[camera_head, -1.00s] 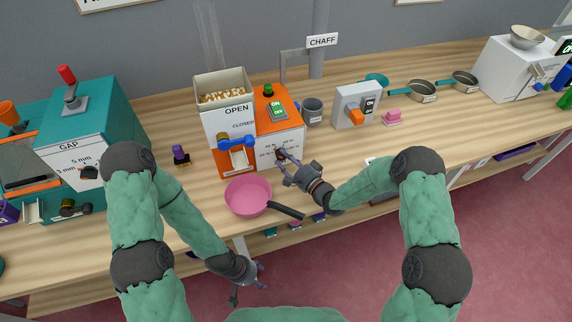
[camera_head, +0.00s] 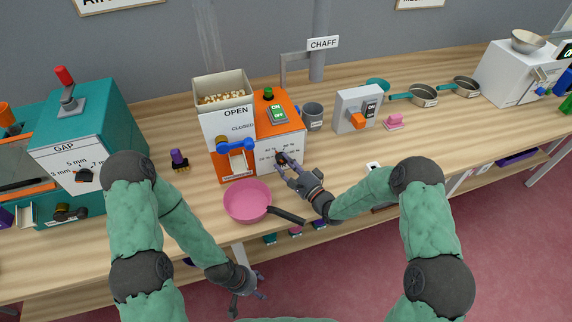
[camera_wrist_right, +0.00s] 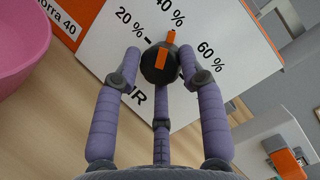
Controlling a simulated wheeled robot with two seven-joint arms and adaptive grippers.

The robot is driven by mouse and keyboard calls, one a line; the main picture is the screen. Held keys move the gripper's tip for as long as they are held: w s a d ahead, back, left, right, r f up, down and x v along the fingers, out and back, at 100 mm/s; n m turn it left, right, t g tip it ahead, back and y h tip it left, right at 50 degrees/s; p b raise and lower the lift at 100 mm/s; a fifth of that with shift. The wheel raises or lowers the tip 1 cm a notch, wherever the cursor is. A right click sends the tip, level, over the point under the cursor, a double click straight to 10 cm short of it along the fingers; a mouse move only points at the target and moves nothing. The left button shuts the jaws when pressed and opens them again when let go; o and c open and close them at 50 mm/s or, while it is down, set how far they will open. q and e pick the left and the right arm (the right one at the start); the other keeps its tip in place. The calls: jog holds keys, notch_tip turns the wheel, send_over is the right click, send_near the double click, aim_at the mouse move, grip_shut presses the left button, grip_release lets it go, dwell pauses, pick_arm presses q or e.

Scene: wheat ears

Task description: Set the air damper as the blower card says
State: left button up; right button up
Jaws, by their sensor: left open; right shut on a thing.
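The orange and white blower (camera_head: 290,130) stands mid-table. Its air damper knob (camera_wrist_right: 159,66), black with an orange pointer, is on the white front among the marks 20 %, 40 % and 60 %. The pointer is up, roughly towards 40 %; its exact alignment is unclear. My right gripper (camera_head: 283,165) is shut on the knob, its purple fingers around it in the right wrist view (camera_wrist_right: 163,75). My left gripper (camera_head: 248,292) is open and empty, low in front of the table edge. I cannot make out a readable blower card; the wall signs are cut off.
A pink pan (camera_head: 247,200) with a black handle sits just below the blower, close to my right gripper. A grey cup (camera_head: 313,115) and grey switch box (camera_head: 356,110) stand to the right. The teal GAP machine (camera_head: 100,120) is at left.

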jog(key=o, duration=0.9)
jog(key=shift+w+d+r, duration=0.2)
jog(key=shift+w+r, duration=0.1)
jog(key=shift+r, duration=0.1)
jog(key=shift+o, duration=0.9)
jog(key=shift+s+f, duration=0.1)
jog(key=shift+f, duration=0.1)
jog(key=v, duration=1.2)
jog(key=shift+a, duration=0.1)
